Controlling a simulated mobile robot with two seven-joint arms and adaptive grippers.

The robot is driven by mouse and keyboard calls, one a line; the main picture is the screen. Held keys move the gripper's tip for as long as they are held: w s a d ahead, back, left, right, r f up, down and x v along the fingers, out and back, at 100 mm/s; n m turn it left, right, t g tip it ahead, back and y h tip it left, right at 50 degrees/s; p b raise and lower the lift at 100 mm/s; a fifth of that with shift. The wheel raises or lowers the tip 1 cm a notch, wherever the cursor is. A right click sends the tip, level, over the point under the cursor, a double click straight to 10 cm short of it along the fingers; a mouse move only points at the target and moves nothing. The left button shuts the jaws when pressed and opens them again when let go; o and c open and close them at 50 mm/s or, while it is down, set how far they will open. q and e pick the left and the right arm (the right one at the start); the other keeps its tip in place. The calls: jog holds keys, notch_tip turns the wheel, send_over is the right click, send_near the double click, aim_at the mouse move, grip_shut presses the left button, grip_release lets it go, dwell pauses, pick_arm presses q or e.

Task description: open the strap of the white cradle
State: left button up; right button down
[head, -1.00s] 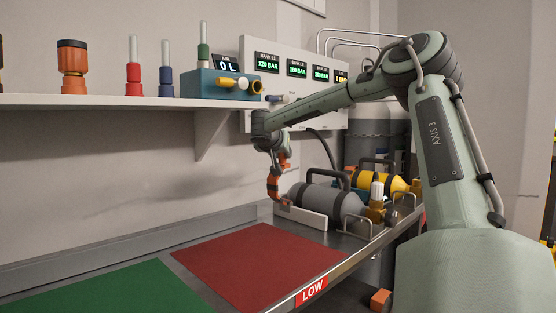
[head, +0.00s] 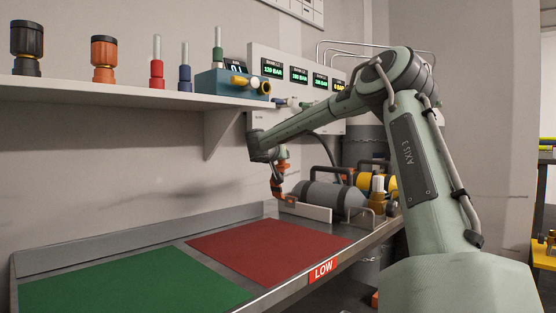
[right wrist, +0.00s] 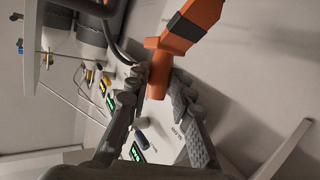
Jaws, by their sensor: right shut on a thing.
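The white cradle (head: 306,212) stands at the bench's far end, with a grey cylinder (head: 322,195) lying in it. The strap's lower attachment is unclear. My left gripper is out of view.
A red mat (head: 265,249) and a green mat (head: 130,285) lie on the nearer bench, clear of objects. A yellow cylinder (head: 364,181) lies behind the grey one. A shelf (head: 130,95) with several fittings overhangs the bench at left. A gauge panel (head: 262,105) hangs behind my arm.

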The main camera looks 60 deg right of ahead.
jog(key=shift+w+a+f, duration=0.1)
jog(key=shift+f, duration=0.05)
jog(key=c, duration=1.3)
grip_release()
jog(key=shift+v, duration=6.05)
